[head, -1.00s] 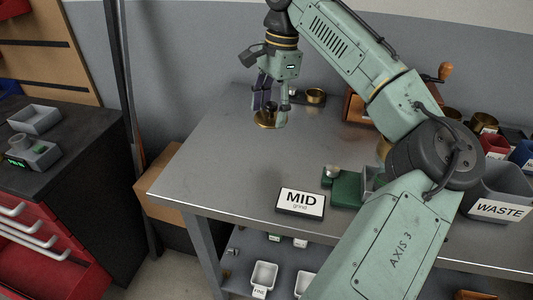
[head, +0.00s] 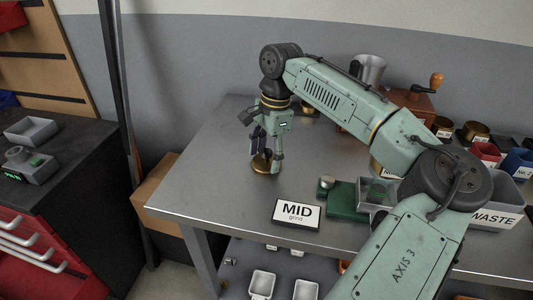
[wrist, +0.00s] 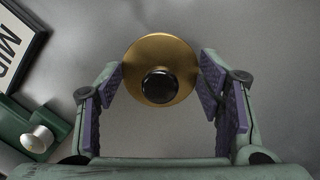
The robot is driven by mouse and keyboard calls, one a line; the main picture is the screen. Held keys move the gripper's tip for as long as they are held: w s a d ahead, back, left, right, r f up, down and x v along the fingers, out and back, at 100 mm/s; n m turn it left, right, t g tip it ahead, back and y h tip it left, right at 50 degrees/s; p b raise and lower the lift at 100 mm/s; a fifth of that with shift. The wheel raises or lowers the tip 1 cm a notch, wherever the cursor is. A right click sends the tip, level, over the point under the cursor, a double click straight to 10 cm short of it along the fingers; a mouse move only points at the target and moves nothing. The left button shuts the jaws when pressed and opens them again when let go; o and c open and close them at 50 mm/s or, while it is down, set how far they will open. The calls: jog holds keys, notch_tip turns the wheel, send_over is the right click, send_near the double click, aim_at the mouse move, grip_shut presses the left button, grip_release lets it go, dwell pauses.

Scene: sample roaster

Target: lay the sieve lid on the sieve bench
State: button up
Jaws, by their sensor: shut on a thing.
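The sieve lid is a round brass disc with a black knob; it shows in the wrist view (wrist: 133,62) between the purple finger pads, and in the head view (head: 259,167) under my gripper (head: 264,157). My gripper is shut on the lid by its rim, knob facing the wrist camera. The lid looks roughly level, at or just above the grey metal top of the sieve bench (head: 210,165), in its left part. I cannot tell whether it touches the top.
A MID grind sign (head: 297,214) and a green-based device (head: 343,200) stand near the front edge. A wooden grinder (head: 410,100), brass cups and a WASTE bin (head: 496,205) are at the right. Bench top left of the lid is clear.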

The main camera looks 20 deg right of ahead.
jog(key=shift+f, duration=0.1)
jog(key=o, duration=1.3)
jog(key=shift+c, duration=0.2)
notch_tip(320, 180, up, 12)
jog(key=d+b, duration=0.1)
jog(key=shift+w+d, duration=0.15)
jog(key=shift+d, duration=0.2)
